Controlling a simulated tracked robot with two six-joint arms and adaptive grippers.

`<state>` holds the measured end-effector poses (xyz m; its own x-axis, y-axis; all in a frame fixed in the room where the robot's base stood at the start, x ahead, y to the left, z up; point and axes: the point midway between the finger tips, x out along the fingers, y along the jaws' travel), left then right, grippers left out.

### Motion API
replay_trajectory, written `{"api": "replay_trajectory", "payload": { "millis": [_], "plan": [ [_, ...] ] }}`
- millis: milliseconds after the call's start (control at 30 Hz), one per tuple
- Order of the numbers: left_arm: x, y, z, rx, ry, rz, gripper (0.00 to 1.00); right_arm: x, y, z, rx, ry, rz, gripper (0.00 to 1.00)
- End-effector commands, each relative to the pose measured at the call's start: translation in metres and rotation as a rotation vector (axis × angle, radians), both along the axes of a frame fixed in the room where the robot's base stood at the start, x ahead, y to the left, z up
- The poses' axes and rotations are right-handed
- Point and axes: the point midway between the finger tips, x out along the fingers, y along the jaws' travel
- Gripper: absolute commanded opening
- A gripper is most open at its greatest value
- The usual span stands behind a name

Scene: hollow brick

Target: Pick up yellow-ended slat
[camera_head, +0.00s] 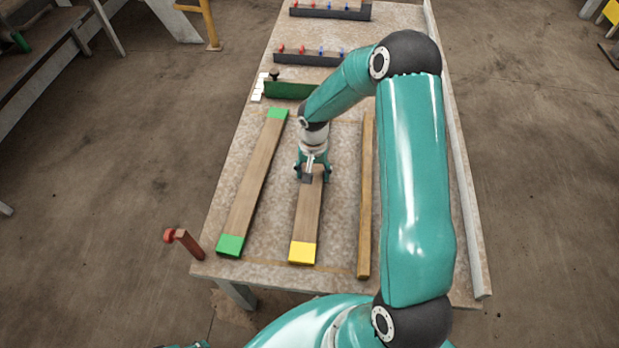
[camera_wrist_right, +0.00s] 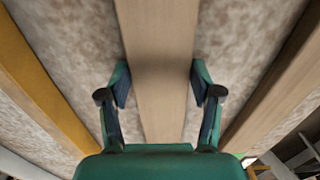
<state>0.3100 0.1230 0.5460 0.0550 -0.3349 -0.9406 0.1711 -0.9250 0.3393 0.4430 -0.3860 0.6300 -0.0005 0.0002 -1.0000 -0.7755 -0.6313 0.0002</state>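The yellow-ended slat (camera_head: 308,215) is a flat wooden board lying lengthwise on the table, its near end yellow. My right gripper (camera_head: 312,174) is over its far part and hides some of it. In the right wrist view the slat (camera_wrist_right: 158,50) runs between the two fingers of the open gripper (camera_wrist_right: 161,84). One finger is on each side, close to the slat's edges; I cannot tell whether either touches. The far end of the slat is hidden by my arm in the head view. My left gripper is not in view.
A green-ended slat (camera_head: 255,180) lies to the left and a plain narrow wooden bar (camera_head: 366,205) to the right. A green block (camera_head: 290,91) and dark racks with red and blue pegs (camera_head: 307,59) are farther back. A red clamp-like piece (camera_head: 185,243) is at the table's left edge.

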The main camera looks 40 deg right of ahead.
Motion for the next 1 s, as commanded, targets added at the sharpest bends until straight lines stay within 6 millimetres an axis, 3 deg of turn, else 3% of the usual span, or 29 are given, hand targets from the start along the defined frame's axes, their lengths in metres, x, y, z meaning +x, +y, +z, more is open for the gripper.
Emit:
{"api": "replay_trajectory", "payload": {
  "millis": [33, 267, 667, 867, 1000],
  "plan": [
    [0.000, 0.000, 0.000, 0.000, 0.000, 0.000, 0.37, 0.000, 0.000, 0.000, 0.000, 0.000, 0.000, 0.50],
    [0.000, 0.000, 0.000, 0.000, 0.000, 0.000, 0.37, 0.000, 0.000, 0.000, 0.000, 0.000, 0.000, 0.12],
    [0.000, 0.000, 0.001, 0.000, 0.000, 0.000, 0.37, 0.001, 0.000, 0.006, -0.002, -0.001, 0.001, 0.11],
    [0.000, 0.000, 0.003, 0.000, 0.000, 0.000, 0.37, 0.001, 0.000, 0.026, -0.002, -0.003, 0.000, 0.11],
    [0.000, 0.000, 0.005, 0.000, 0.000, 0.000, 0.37, 0.002, 0.000, 0.054, -0.004, -0.007, 0.000, 0.11]
  ]
}}
